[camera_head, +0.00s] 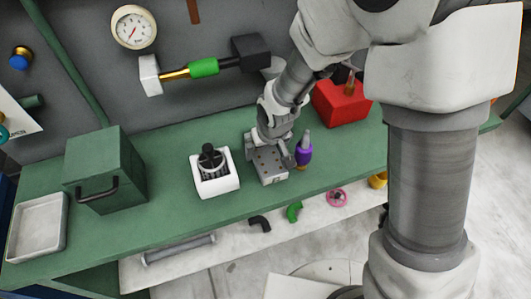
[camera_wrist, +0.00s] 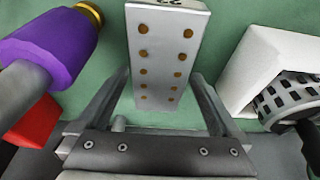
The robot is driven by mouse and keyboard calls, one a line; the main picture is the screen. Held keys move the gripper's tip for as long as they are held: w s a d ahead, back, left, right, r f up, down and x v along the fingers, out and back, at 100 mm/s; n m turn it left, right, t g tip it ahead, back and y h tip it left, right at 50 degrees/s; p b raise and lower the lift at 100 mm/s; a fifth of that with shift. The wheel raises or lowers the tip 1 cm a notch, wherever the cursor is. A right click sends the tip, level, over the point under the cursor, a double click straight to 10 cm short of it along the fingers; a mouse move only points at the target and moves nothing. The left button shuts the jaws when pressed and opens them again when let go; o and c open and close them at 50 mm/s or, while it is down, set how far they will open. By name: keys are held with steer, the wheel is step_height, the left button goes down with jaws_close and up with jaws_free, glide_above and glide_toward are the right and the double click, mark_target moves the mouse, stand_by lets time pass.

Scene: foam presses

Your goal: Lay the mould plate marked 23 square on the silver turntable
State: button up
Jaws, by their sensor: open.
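A grey block with two rows of brown dots (camera_head: 268,163) sits on the green bench; it also shows in the wrist view (camera_wrist: 160,65). Dark marks on its end are cut off at the top of the wrist view, so I cannot read a 23. My gripper (camera_wrist: 160,78) is open, with one finger on each side of the block's near end and gaps between. In the head view my gripper (camera_head: 272,142) is over the block's far end and hides part of it. I cannot make out a silver turntable in either view.
A purple bottle-like thing (camera_head: 303,153) stands close right of the block. A white box (camera_head: 229,181) with a black-knobbed basket is to its left. A red block (camera_head: 341,104) stands behind. A green case (camera_head: 93,172) and pale tray (camera_head: 38,227) are at left. Bench is clear near the front.

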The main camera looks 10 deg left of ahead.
steer(key=shift+f, duration=0.15)
jaws_close()
stand_by(0.4)
